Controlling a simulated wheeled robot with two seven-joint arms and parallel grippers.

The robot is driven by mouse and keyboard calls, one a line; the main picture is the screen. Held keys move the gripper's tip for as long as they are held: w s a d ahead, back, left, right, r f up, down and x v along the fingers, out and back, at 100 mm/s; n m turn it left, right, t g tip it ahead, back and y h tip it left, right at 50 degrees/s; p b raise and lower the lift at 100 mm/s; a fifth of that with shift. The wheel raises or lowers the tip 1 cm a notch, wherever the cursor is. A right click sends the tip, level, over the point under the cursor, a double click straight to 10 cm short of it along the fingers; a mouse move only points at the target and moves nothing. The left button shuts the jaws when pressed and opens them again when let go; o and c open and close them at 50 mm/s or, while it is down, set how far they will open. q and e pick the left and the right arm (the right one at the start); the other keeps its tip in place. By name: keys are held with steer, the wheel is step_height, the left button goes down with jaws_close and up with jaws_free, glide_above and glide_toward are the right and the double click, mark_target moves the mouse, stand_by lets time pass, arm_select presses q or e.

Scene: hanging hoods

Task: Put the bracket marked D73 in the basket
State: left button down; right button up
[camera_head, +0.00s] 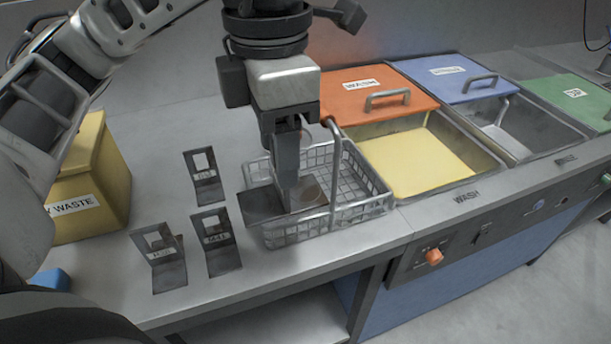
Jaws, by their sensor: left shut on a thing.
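My left gripper (287,178) points down over the left part of the wire basket (364,205). It is shut on a dark flat bracket (262,205), which it holds at the basket's left rim; part of the bracket reaches outside the rim. Any mark on the held bracket is hidden or too small to read. Three more brackets stand on the counter left of the basket: a back one (209,192), a front right one (222,258) and a front left one (168,272). Their labels are too small to read surely. My right gripper is not in view.
A yellow waste bin (110,165) stands at the left. Right of the basket are a wash tank with yellow contents (415,160) and an orange lid (372,102), a blue-lidded tank (445,75) and a green lid (575,95). The counter's front edge runs below the brackets.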

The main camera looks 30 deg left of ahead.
arm_select(q)
steer(key=w+a+f+p, duration=0.1)
steer(key=w+a+f, duration=0.6)
steer(key=w+f, duration=0.3)
step_height(320, 180, down, 3)
steer(key=shift+w+a+r, duration=0.2)
steer(key=shift+w+a, duration=0.05)
steer(key=shift+w, duration=0.15)
steer(key=shift+f, duration=0.15)
steer(key=shift+f+b, duration=0.4)
steer(key=shift+b, duration=0.1)
steer(key=shift+f, duration=0.1)
steer(key=c, duration=0.6)
jaws_free()
